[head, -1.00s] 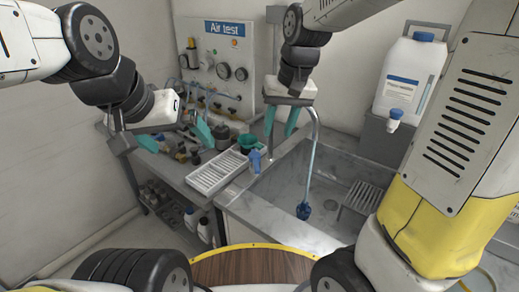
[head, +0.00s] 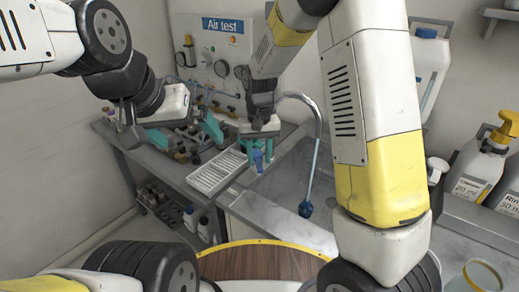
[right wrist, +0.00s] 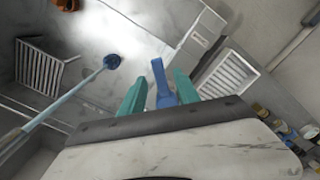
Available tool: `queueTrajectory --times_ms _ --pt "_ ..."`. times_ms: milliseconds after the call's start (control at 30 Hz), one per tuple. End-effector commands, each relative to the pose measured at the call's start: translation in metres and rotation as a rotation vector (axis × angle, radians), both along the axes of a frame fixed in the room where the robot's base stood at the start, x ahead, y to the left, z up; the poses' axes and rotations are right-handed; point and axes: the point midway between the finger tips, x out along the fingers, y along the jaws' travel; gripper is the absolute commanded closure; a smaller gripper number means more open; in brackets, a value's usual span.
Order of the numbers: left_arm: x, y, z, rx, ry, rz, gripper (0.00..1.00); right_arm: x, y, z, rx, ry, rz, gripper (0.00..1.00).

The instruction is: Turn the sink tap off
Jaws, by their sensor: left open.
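The blue tap lever (head: 257,161) stands at the left rim of the metal sink (head: 277,188). The curved metal spout (head: 303,97) rises behind it. A pale blue straight stream or tube (head: 313,170) runs down from the spout to a dark blue round piece (head: 305,208). My right gripper (head: 257,150) is at the lever, pointing down. In the right wrist view the lever (right wrist: 159,75) lies between its two teal fingers (right wrist: 158,82), which look apart; contact is unclear. My left gripper (head: 186,134) is open and empty over the bench, left of the sink.
A white slotted tray (head: 215,172) lies on the bench left of the lever. The Air test panel (head: 222,50) stands behind. Pump bottles (head: 480,160) stand at the right. A grey rack (right wrist: 38,72) lies in the sink.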

Motion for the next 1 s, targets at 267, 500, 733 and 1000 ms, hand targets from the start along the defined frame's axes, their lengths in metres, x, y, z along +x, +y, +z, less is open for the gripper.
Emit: queueTrajectory --times_ms 267,500,733,1000 --pt "0.0 0.0 0.0 0.0 0.0 0.0 0.0 0.0 0.0 -0.017 0.001 -0.001 -0.001 0.62" --pt "0.0 0.0 0.0 0.0 0.0 0.0 0.0 0.0 0.0 -0.017 0.001 -0.001 -0.001 0.72" --pt "0.0 0.0 0.0 0.0 0.0 0.0 0.0 0.0 0.0 -0.017 0.001 -0.001 0.0 1.0" --pt "0.0 0.0 0.0 0.0 0.0 0.0 0.0 0.0 0.0 -0.017 0.001 -0.001 0.0 1.0"
